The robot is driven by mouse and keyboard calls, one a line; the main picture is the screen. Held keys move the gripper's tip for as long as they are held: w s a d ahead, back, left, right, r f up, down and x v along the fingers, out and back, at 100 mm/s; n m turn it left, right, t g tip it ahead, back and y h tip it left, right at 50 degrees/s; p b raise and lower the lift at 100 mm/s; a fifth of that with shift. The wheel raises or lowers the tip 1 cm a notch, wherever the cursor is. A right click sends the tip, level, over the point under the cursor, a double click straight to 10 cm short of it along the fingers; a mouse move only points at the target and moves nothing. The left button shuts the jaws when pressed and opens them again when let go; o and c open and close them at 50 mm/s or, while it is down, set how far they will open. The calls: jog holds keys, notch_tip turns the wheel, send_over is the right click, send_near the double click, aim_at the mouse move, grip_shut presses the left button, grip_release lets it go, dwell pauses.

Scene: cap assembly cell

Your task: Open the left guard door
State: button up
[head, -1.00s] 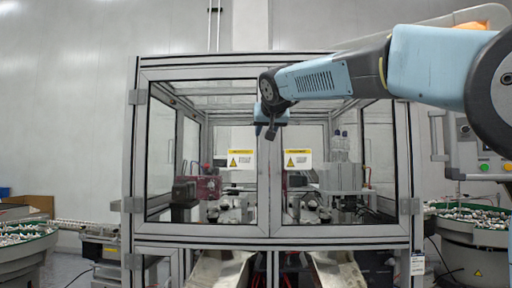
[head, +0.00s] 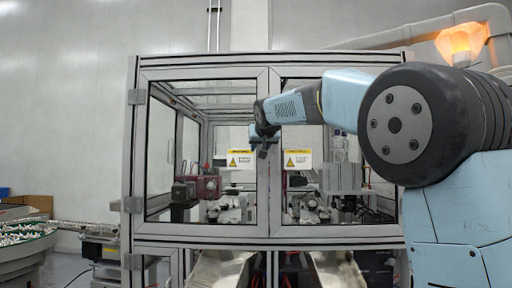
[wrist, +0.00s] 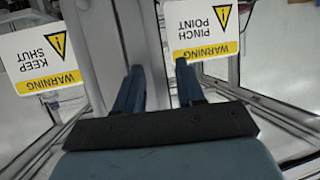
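The left guard door (head: 263,195) is a grey-framed clear panel on the left half of the cell's front. It looks shut, flush with the right guard door (head: 340,231). A yellow-and-white warning label (head: 240,159) is by its inner edge. My gripper (head: 263,150) is in front of the meeting frames of the two doors, near label height. In the wrist view my gripper (wrist: 156,72) has its two blue fingers apart, with grey door framing beyond them. I cannot make out a door handle or tell whether the fingers touch the frame.
Two upside-down warning labels show in the wrist view, "keep shut" (wrist: 40,60) and "pinch point" (wrist: 203,28). A parts bowl (head: 28,245) and a cardboard box (head: 30,203) stand left of the cell. My arm hides much of the right side. An orange lamp (head: 461,42) glows upper right.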

jog(key=shift+c, duration=0.4)
grip_shut()
